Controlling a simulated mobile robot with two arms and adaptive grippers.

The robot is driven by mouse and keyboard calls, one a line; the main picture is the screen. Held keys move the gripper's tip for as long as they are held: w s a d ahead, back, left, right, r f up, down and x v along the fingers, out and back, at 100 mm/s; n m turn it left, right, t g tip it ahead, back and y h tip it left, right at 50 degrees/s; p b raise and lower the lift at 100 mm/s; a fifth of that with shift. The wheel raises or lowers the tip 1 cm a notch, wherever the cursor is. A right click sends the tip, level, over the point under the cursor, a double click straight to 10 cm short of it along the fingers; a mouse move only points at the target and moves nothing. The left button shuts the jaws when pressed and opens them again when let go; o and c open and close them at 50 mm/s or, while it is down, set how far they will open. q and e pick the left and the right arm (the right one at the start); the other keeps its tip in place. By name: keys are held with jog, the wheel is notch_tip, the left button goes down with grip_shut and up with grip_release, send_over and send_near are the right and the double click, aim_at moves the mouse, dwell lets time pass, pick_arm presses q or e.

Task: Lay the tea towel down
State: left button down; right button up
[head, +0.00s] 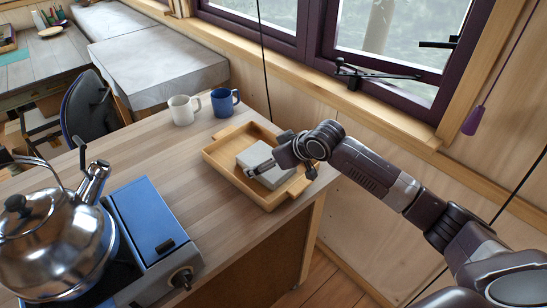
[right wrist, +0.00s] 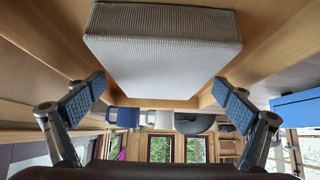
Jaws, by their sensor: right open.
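The tea towel (head: 264,163) is a folded, pale grey-white block. It lies in a wooden tray (head: 226,172) with handles, on the right part of the wooden counter. My right gripper (head: 268,153) is at the towel, reaching in from the right. In the right wrist view the ribbed towel (right wrist: 162,48) fills the top middle, and the two blue-padded fingers of my right gripper (right wrist: 160,86) are spread apart to either side of it. No grip on the towel shows. My left gripper is not in view.
A white mug (head: 181,110) and a blue mug (head: 225,102) stand behind the tray. A blue stove (head: 152,222) with a steel kettle (head: 45,245) is at the front left. Bare counter lies between stove and tray. The window wall is close behind, on the right.

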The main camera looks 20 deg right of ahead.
jog(key=b+v, duration=0.1)
jog(key=v, duration=1.1)
jog(key=shift+f, duration=0.1)
